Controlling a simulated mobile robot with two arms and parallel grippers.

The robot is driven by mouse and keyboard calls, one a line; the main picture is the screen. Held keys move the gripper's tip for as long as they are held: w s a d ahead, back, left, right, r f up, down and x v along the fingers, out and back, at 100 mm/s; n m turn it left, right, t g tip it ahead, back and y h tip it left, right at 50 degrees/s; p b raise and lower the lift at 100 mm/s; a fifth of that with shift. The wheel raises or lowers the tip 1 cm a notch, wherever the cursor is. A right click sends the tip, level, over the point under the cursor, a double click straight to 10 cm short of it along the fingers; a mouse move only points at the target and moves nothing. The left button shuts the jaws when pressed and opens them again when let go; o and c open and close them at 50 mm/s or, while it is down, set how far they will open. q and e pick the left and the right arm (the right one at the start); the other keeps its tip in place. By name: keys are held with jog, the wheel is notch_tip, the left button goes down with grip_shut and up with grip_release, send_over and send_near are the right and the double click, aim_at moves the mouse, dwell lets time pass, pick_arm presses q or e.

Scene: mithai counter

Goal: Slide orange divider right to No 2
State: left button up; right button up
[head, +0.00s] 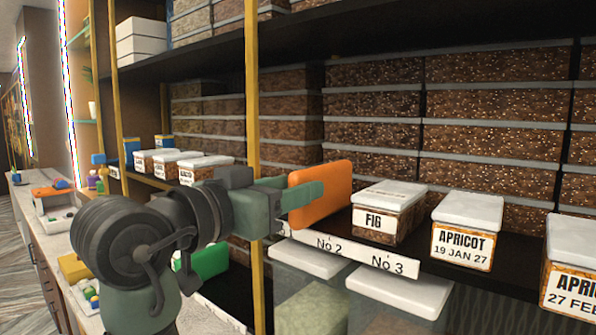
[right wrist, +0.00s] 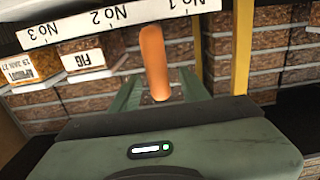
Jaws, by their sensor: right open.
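The orange divider (head: 335,188) stands upright on the dark shelf, left of the box labelled FIG (head: 385,210). My right gripper (head: 303,190) is open at the divider, one finger crossing its near face in the head view. In the right wrist view the divider (right wrist: 154,62) shows edge-on between the two spread fingers; I cannot tell whether either touches it. The shelf-edge label No 2 (head: 328,246) is just below and right of the divider, and No 3 (head: 387,265) is further right. In the right wrist view the divider lines up between No 1 (right wrist: 178,4) and No 2 (right wrist: 108,17).
APRICOT boxes (head: 462,235) stand right of the FIG box on the same shelf. A yellow post (head: 252,100) rises behind my right gripper. Lidded tubs (head: 400,290) sit below the shelf edge. Stacked brown boxes (head: 372,133) fill the back.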

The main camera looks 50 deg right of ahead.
jog(key=shift+d+r, duration=0.1)
jog(key=shift+d, duration=0.55)
grip_shut()
dwell(1.0)
